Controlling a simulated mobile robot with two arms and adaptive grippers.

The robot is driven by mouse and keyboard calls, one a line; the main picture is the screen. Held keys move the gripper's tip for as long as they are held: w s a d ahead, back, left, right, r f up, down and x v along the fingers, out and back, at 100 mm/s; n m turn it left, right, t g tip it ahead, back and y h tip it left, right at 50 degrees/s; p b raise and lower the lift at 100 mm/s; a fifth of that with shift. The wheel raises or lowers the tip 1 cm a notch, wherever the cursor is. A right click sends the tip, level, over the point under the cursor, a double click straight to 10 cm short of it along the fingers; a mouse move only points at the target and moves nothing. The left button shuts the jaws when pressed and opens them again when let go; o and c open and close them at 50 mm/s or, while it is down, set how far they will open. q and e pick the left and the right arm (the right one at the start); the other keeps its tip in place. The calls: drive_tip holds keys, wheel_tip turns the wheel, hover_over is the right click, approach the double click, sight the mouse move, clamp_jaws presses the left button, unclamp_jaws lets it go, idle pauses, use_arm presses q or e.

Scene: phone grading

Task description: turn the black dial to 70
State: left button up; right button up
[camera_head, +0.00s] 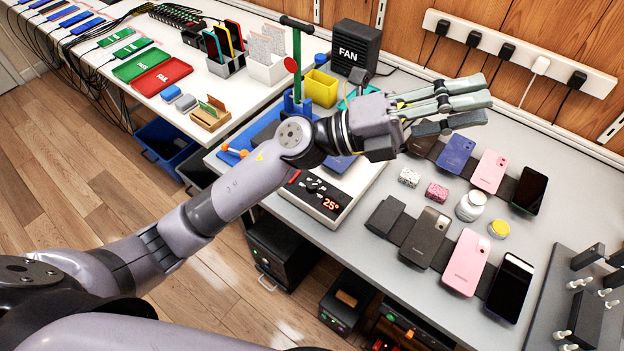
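The black dial (313,186) sits on a dark panel of a white-edged control box (335,212) on the grey table. A red lit readout beside it shows 25°. My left arm crosses the view from the lower left and passes just above the box, covering part of its far side. My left gripper (483,100) is beyond and to the right of the dial, above the table. Its fingers are spread with gaps between them, and nothing shows between them. It is apart from the dial. My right gripper is not in view.
Several phones, including a pink one (466,262), lie on dark stands right of the box. A white jar (470,206) stands among them. A black fan box (355,48) and a yellow bin (320,88) stand behind. A metal fixture plate (548,318) is at the lower right.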

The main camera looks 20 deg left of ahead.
use_arm(q)
wheel_tip(320, 180, down, 3)
drive_tip(key=s+d+m+g+y, duration=0.2)
drive_tip(key=m+g+y, duration=0.1)
drive_tip(key=m+g, duration=0.2)
drive_tip(key=m+y, duration=0.3)
drive_tip(key=y, duration=1.6)
hover_over(312, 184)
wheel_tip(312, 184, down, 14)
drive_tip(key=r, duration=0.1)
wheel_tip(312, 184, down, 18)
drive_tip(key=shift+r+p, duration=0.2)
drive_tip(key=shift+p, duration=1.05)
clamp_jaws()
